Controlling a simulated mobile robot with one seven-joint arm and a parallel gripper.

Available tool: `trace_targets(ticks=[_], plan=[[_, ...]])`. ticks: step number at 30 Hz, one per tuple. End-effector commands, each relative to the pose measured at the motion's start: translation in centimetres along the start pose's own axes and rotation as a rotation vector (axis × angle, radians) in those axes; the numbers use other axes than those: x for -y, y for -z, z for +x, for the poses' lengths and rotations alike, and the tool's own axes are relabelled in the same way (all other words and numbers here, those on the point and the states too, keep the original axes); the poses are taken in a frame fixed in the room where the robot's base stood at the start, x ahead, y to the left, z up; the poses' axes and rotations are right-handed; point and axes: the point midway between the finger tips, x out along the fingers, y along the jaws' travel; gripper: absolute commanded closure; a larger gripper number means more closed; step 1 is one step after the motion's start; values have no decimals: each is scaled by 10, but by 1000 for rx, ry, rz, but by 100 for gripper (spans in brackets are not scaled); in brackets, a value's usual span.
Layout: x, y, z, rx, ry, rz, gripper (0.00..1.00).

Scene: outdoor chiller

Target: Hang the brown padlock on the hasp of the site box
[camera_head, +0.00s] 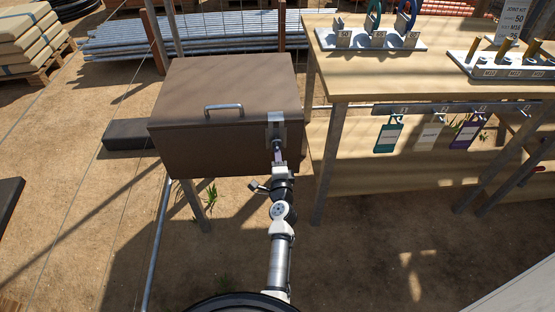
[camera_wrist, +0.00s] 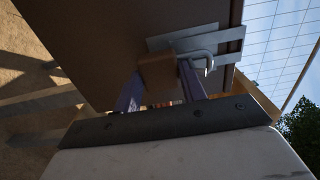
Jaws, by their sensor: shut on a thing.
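The brown site box (camera_head: 222,138) stands left of the workbench, lid shut, with a grey handle on top. Its metal hasp (camera_head: 276,122) is at the front right; in the wrist view the hasp (camera_wrist: 185,38) shows as a grey plate on the brown face. My gripper (camera_head: 278,157) is right at the hasp. In the wrist view its purple fingers (camera_wrist: 160,88) are shut on the brown padlock (camera_wrist: 157,70). The padlock's silver shackle (camera_wrist: 203,56) points right and lies against or around the hasp; I cannot tell which. The padlock is hidden in the head view.
A wooden workbench (camera_head: 343,88) stands close on the right, with a rack of shackles (camera_head: 370,40) on top and coloured tags (camera_head: 388,137) hanging below its edge. A dark block (camera_head: 125,135) lies left of the box. Sandy ground is open at the front left.

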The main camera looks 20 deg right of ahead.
Motion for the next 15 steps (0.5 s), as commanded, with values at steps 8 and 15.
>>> trace_targets(ticks=[8,15], plan=[[-11,0,0,0,1,0,100],[-10,0,0,0,1,0,57]])
